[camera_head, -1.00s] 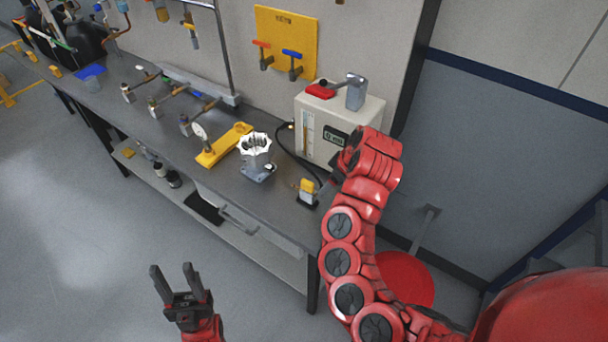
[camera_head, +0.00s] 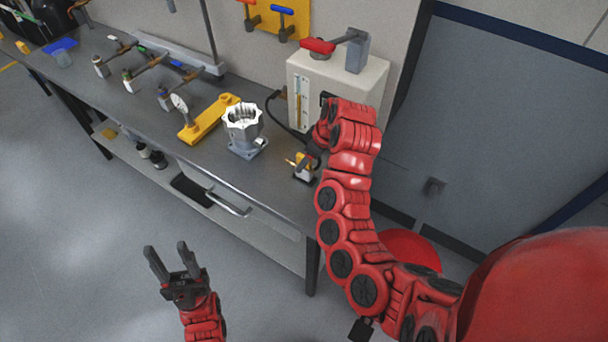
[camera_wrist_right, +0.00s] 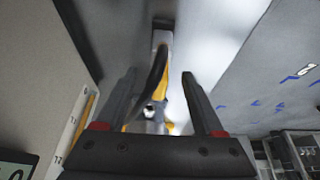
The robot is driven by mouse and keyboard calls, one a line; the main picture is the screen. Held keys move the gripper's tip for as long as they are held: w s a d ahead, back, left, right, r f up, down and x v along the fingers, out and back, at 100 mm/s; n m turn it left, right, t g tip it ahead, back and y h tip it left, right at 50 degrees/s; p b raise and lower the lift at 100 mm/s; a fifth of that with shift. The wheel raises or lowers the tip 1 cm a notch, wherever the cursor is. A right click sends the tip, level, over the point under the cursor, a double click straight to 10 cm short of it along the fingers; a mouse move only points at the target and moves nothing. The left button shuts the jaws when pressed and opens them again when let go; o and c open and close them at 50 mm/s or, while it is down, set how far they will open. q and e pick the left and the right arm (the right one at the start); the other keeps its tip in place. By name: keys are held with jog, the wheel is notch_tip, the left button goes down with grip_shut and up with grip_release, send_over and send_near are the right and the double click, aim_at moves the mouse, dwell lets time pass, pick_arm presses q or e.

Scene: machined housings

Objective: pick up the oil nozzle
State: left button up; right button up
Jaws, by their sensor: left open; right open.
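What I take to be the oil nozzle is the small yellow piece (camera_head: 301,161) in a dark stand near the bench's right front end. A black hose (camera_head: 279,115) runs from the white box towards it. My right gripper is close beside it, largely hidden by my red wrist in the head view. In the right wrist view my right gripper (camera_wrist_right: 158,78) is open, with the dark hose and something yellow showing between and beyond its fingers; contact cannot be told. My left gripper (camera_head: 167,263) is open and empty in front of the bench, over the floor.
The white box (camera_head: 364,81) with a gauge and a red-handled lever on top stands behind my right wrist. A silver housing (camera_head: 242,126) and a yellow fixture (camera_head: 208,120) stand to the left on the grey bench (camera_head: 190,160). Several small valves stand farther left.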

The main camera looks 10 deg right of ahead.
aim_at(307, 177)
jog(key=shift+w+a+f, duration=0.15)
jog(key=shift+w+f, duration=0.05)
jog(key=shift+f, duration=0.35)
jog(key=shift+w+f, duration=0.1)
jog(key=shift+f, duration=0.05)
jog(key=p+x, duration=0.2)
jog(key=x, duration=0.1)
jog(key=shift+a+f+p, duration=0.2)
jog(key=shift+f+p, duration=0.1)
jog(key=shift+p, duration=0.05)
jog(key=shift+w+a+f, duration=0.15)
jog(key=shift+f, duration=0.4)
jog(key=shift+c, duration=0.3)
grip_shut()
